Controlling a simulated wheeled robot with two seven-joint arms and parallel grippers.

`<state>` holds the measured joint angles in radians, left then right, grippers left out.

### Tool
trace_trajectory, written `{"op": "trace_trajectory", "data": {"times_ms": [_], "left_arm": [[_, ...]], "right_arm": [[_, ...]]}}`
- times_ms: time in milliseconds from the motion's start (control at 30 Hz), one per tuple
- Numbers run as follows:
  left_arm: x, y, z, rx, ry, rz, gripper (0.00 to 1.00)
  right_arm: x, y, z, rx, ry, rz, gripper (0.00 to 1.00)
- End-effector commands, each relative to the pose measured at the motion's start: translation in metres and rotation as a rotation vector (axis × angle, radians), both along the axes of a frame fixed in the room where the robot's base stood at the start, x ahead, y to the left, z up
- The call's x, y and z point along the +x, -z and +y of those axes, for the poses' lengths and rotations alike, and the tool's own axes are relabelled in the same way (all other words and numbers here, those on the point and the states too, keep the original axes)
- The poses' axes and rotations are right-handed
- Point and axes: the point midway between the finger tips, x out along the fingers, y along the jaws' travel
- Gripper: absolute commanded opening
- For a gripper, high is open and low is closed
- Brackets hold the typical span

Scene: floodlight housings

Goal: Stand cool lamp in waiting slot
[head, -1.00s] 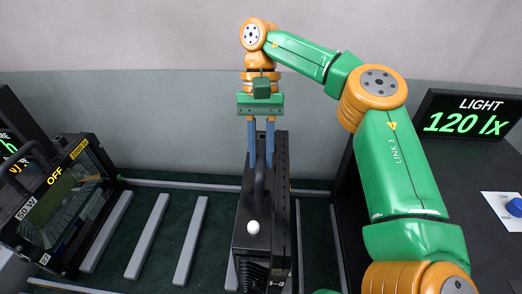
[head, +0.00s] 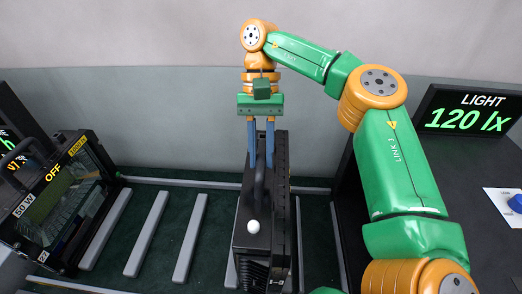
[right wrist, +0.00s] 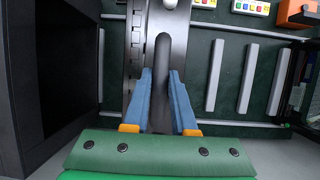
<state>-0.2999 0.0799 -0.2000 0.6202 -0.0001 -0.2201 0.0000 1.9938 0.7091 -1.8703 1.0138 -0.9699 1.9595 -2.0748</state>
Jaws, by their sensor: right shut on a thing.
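A black lamp housing (head: 255,228) with a white knob on top stands upright in the middle of the head view. Its label is hidden, so I cannot read whether it is the cool one. My right gripper (head: 261,162) is shut on its dark top handle; the right wrist view shows the handle (right wrist: 163,55) between the blue fingers (right wrist: 161,78). Grey rails (head: 190,238) divide the green floor into slots, and the lamp is among them at the right. I cannot tell whether its base touches the floor. My left gripper is not in view.
Another black lamp (head: 62,205), marked 50 W and OFF, leans at the left. Slots between the lamps look empty. A dark counter (head: 465,170) with a LIGHT 120 lx display (head: 466,113) and a blue button (head: 516,202) is at the right.

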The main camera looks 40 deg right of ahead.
Motion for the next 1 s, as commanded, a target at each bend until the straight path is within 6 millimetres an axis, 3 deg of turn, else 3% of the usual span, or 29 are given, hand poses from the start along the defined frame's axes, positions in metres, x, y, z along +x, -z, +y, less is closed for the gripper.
{"op": "trace_trajectory", "data": {"times_ms": [1000], "left_arm": [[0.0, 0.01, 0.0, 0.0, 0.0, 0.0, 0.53]], "right_arm": [[0.0, 0.014, 0.0, 0.004, -0.001, -0.003, 0.0]]}}
